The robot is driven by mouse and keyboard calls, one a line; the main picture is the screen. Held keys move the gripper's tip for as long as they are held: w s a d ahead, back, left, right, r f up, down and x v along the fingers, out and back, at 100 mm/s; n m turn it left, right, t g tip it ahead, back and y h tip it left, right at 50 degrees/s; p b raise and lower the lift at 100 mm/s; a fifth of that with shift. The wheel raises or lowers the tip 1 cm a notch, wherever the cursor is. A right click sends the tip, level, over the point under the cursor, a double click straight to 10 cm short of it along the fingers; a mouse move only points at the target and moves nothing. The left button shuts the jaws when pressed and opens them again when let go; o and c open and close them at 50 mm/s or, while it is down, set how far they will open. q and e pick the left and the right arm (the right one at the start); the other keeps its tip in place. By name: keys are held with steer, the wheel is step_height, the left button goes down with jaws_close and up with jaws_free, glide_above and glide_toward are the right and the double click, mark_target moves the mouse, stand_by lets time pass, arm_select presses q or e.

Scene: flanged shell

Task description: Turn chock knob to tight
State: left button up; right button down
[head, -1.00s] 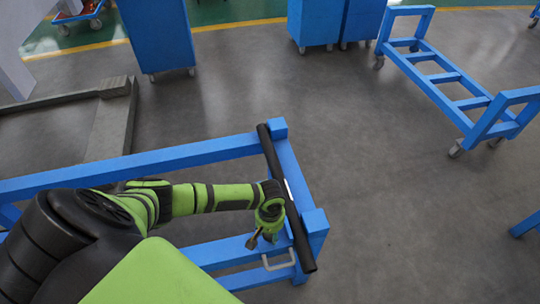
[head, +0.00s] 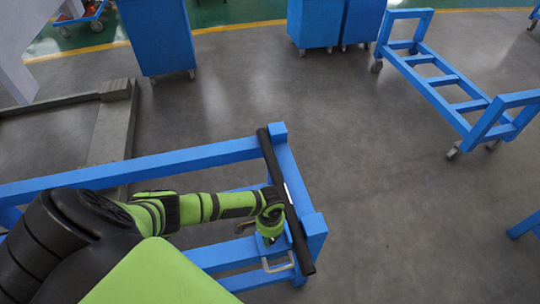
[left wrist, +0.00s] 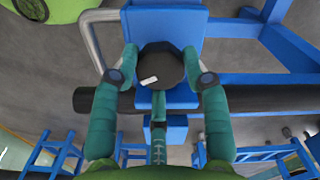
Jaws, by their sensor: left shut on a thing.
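The chock knob (left wrist: 160,66) is a dark, faceted knob with a small white mark on its top, seen in the left wrist view. My left gripper (left wrist: 163,70) has one teal finger on each side of the knob and is shut on it. In the head view my left gripper (head: 268,234) is at the near right end of the blue frame (head: 200,158), beside the black bar (head: 283,190). The knob cannot be made out there. The bar also shows in the left wrist view (left wrist: 268,98), crossing behind the fingers. My right gripper is not in view.
A grey handle (head: 279,265) is fixed on the frame close to my gripper. A blue wheeled cart (head: 447,79) stands at the upper right, and blue cabinets (head: 158,35) stand at the back.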

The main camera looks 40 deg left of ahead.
arm_select(q)
steer(key=m, duration=0.4)
steer(key=shift+m, duration=0.4)
steer(key=m, duration=1)
steer(key=shift+m+b, duration=0.35)
steer(key=shift+m, duration=0.05)
steer(key=m, duration=0.4)
steer(key=shift+b, duration=0.35)
steer(key=shift+m, duration=0.3)
steer(key=o, duration=1.1)
steer(key=shift+o, duration=0.2)
steer(key=shift+r, duration=0.1)
